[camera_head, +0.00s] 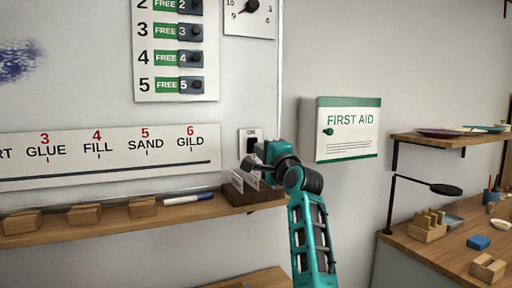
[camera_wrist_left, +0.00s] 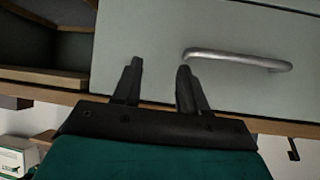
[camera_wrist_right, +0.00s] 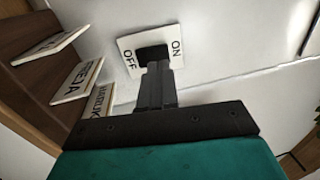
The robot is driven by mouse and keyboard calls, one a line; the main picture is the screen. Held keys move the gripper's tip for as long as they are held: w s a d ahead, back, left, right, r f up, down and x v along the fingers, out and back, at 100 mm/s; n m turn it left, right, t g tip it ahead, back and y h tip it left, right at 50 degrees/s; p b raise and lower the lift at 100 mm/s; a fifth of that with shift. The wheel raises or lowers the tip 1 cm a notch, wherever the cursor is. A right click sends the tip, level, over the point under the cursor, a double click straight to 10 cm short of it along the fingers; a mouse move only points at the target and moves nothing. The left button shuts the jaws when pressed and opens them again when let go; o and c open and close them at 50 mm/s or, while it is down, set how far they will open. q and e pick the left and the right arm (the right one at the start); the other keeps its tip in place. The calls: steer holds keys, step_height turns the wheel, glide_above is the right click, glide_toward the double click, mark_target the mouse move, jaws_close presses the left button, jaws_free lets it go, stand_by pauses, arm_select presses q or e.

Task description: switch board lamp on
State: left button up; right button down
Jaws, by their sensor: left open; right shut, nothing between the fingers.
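A white switch plate (camera_wrist_right: 128,45) with a dark rocker (camera_wrist_right: 151,54) and ON and OFF labels is on the wall in the right wrist view. The gripper also shows in the head view (camera_head: 250,164). My left gripper (camera_wrist_left: 159,66) is open and empty in the left wrist view.
Below the switch, a wooden holder (camera_head: 256,196) with white label cards stands on the ledge (camera_head: 165,212). A first aid box (camera_head: 348,130) hangs to the right. A drawer with a metal handle (camera_wrist_left: 240,58) is before my left gripper. A black lamp (camera_head: 445,189) stands over the right workbench.

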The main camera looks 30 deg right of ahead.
mark_target(252, 143)
steer(key=shift+w+d+r, duration=0.1)
steer(key=shift+w+r, duration=0.05)
steer(key=shift+w, duration=0.8)
steer(key=shift+w+r, duration=0.1)
steer(key=shift+w, duration=0.8)
steer(key=shift+d, duration=0.1)
